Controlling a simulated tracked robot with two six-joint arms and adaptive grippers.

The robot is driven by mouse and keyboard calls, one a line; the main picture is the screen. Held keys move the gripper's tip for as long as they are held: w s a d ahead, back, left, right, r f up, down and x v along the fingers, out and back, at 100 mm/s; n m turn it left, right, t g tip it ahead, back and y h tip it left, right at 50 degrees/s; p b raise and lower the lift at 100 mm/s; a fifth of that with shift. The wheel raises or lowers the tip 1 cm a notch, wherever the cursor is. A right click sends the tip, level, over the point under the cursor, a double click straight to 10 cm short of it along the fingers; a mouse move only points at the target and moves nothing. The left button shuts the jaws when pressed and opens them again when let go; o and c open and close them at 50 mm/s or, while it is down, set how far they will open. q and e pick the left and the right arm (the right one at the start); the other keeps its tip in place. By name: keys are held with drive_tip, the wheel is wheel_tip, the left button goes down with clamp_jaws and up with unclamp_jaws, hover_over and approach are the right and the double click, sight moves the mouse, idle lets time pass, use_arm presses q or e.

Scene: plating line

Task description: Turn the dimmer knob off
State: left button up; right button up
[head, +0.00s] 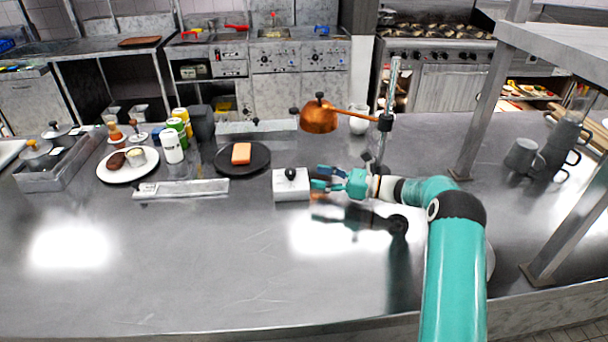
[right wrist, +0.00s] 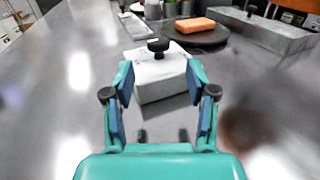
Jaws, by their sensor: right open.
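The dimmer is a white box (head: 291,188) on the steel counter, with a black knob (head: 290,173) on its top. In the right wrist view the box (right wrist: 165,82) and its knob (right wrist: 158,46) lie straight ahead, beyond the fingertips. My right gripper (head: 318,178) is just to the right of the box in the head view. In the right wrist view the gripper (right wrist: 160,80) is open, its two fingers apart with nothing held between them. The knob stands clear of both fingers. My left gripper is not in view.
A black plate (head: 258,167) with an orange block (head: 241,153) stands left of the box, behind it. A copper heat lamp (head: 319,117) hangs above and behind. A flat metal tray (head: 181,195) lies to the left. The front counter is clear.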

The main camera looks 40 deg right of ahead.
drive_tip(key=shift+v, duration=1.4)
